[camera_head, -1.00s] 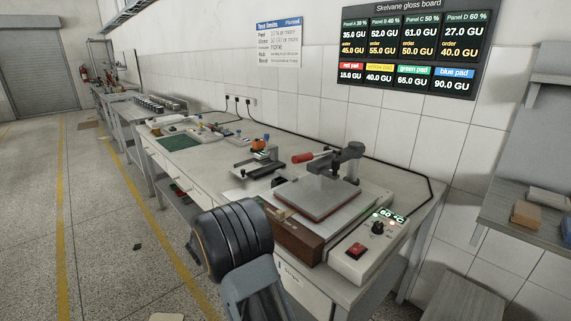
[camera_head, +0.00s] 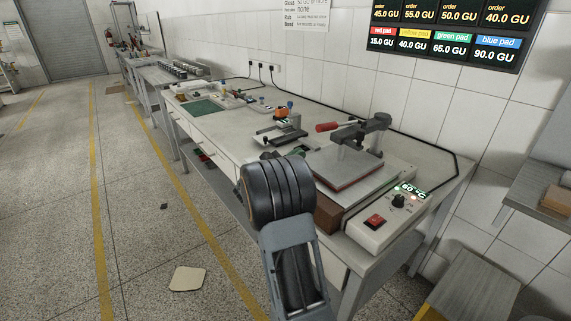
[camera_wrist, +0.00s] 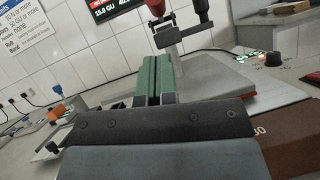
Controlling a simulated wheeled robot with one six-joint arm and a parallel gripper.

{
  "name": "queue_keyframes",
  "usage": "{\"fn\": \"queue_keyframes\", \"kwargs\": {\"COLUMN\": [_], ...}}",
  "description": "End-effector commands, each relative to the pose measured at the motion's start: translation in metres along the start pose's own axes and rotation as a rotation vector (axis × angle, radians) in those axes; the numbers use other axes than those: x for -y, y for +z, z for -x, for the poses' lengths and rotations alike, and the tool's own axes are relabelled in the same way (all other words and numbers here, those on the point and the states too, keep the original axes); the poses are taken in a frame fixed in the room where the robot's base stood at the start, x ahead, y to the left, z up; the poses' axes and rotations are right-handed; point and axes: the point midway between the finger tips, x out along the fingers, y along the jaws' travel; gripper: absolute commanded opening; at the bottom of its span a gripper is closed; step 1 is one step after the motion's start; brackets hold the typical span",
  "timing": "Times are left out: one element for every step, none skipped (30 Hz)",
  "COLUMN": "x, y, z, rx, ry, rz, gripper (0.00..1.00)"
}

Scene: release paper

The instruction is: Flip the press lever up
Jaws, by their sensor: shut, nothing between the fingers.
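The heat press (camera_head: 345,165) stands on the bench with its grey plate lying flat. Its lever has a red handle (camera_head: 327,127) that points left, close to level, from a dark upright. In the wrist view the red handle (camera_wrist: 155,8) is cut by the top edge, beside the dark lever arm (camera_wrist: 185,40). My gripper (camera_wrist: 153,62) shows there as two green fingers closed together and empty. Its tips appear below the handle in the picture, with a gap between them. In the head view my arm hides most of the gripper.
A control box (camera_head: 385,220) with a red switch and a lit display stands right of the press. A brown block (camera_head: 327,214) sits at the press's front. The wall is close behind the bench (camera_head: 225,125).

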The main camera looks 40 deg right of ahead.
Motion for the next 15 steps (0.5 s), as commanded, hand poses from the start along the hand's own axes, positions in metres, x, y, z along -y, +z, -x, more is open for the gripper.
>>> {"fn": "queue_keyframes", "kwargs": {"x": [0.0,0.0,0.001,0.001,0.0,0.0,0.0,0.0,0.0,0.0,0.0,0.0,0.0,0.0,0.0], "y": [0.001,0.001,0.0,0.0,0.006,0.01,0.013,0.015,0.018,0.02,0.021,0.023,0.024,0.025,0.026], "z": [-0.011,-0.016,-0.022,-0.027,-0.029,-0.033,-0.035,-0.038,-0.041,-0.043,-0.044,-0.046,-0.047,-0.048,-0.049], "rx": [0.001,0.001,0.001,0.0,0.001,0.001,0.001,0.001,0.0,0.0,0.0,0.0,0.0,0.0,0.0], "ry": [-0.003,-0.003,-0.004,-0.003,-0.001,-0.001,-0.001,-0.001,-0.001,-0.001,-0.001,-0.001,-0.001,-0.001,0.0], "rz": [-0.001,-0.001,0.0,0.0,-0.003,-0.003,-0.003,-0.002,-0.002,-0.002,-0.002,-0.002,-0.001,-0.001,-0.001], "gripper": [0.0,0.0,0.0,0.0,0.0,0.0,0.0,0.0,0.0,0.0,0.0,0.0,0.0,0.0,0.0]}}
